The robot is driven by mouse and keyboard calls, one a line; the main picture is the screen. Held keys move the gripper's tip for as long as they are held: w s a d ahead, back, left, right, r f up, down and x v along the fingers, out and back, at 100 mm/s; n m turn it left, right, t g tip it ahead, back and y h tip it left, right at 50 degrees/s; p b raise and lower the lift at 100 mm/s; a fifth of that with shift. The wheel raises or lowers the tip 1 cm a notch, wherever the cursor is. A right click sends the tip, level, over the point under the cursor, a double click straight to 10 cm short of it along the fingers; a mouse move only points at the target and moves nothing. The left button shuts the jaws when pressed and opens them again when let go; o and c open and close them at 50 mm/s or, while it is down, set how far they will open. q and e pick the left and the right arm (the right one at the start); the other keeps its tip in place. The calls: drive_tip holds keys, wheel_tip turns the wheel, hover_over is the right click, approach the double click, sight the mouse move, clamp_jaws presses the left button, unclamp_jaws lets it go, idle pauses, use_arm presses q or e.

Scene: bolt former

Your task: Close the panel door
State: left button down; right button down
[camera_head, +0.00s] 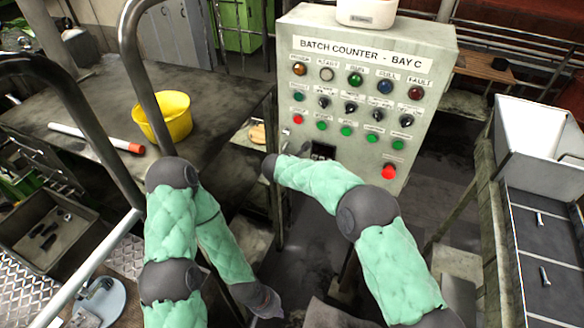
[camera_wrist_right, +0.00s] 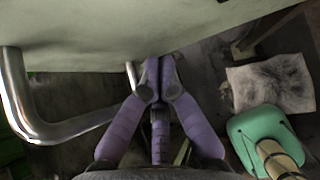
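The pale green panel (camera_head: 340,85), marked "BATCH COUNTER - BAY C", stands at upper centre in the head view, with lamps, knobs and a red button on its face. I cannot tell how far its door stands open. A pale surface (camera_wrist_right: 150,30) fills the top of the right wrist view, with a bent metal bar handle (camera_wrist_right: 45,130) at left. My right gripper (camera_wrist_right: 160,62) has its purple fingers together at that surface's lower edge, right of the handle; no held object shows. My left gripper (camera_head: 266,303) hangs low at centre, its fingers unclear. The right gripper is mostly hidden in the head view.
A dark table (camera_head: 80,115) at left holds a yellow bucket (camera_head: 165,118) and a white tube with a red end (camera_head: 95,138). A curved metal rail (camera_head: 130,70) rises at left. A white bin (camera_head: 535,140) stands on a conveyor (camera_head: 545,235) at right.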

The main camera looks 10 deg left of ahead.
drive_tip(key=shift+w+r, duration=0.25)
drive_tip(key=shift+r, duration=0.1)
drive_tip(key=d+v, duration=0.1)
drive_tip(key=v, duration=1)
drive_tip(key=shift+s+a, duration=0.5)
drive_tip(key=shift+s, duration=0.05)
